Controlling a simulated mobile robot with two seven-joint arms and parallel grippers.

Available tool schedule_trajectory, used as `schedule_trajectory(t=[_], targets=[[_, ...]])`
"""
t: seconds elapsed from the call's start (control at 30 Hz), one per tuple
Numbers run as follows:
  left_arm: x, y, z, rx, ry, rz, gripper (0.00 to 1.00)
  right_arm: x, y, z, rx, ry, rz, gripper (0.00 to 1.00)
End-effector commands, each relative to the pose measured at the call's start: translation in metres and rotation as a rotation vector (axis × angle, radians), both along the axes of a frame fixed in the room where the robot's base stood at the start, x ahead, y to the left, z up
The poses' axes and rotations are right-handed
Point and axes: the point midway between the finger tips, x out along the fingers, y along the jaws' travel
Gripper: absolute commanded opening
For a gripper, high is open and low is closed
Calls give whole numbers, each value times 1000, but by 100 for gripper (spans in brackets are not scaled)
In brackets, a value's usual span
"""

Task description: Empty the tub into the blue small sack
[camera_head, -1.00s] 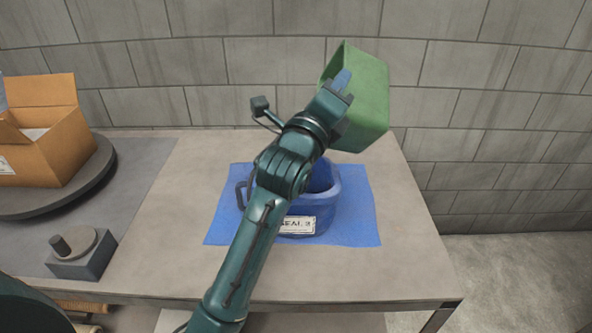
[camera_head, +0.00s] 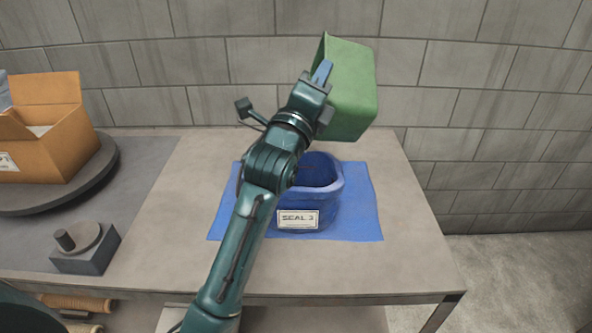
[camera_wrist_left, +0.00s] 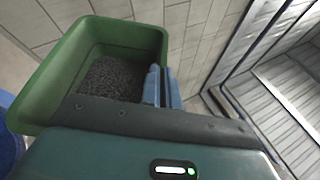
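The green tub (camera_head: 352,92) is held up in the air above and behind the blue small sack, tilted onto its side. In the left wrist view the tub (camera_wrist_left: 50,92) holds dark grains (camera_wrist_left: 112,78) at its bottom. My left gripper (camera_head: 321,77) is shut on the tub's wall; its blue fingers (camera_wrist_left: 162,87) show at the rim. The blue small sack (camera_head: 325,207) stands open on the table, with a label reading "SEAL 3". My arm hides its left part. My right gripper is not in view.
The sack stands on a blue mat (camera_head: 362,222) on the grey table (camera_head: 415,265). At left, an open cardboard box (camera_head: 48,148) sits on a dark round turntable (camera_head: 95,180). A grey block with a knob (camera_head: 85,250) is nearer. A block wall stands behind.

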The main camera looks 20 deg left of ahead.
Motion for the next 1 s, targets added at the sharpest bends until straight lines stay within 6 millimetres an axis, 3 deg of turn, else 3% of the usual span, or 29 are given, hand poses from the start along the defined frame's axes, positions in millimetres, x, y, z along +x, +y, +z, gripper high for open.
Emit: schedule_trajectory(t=[0.43, 1.0], targets=[[2, 8, 2, -41, -18, -2, 0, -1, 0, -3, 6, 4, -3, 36], [0, 3, 2, -18, -10, -1, 0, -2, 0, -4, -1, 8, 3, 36]])
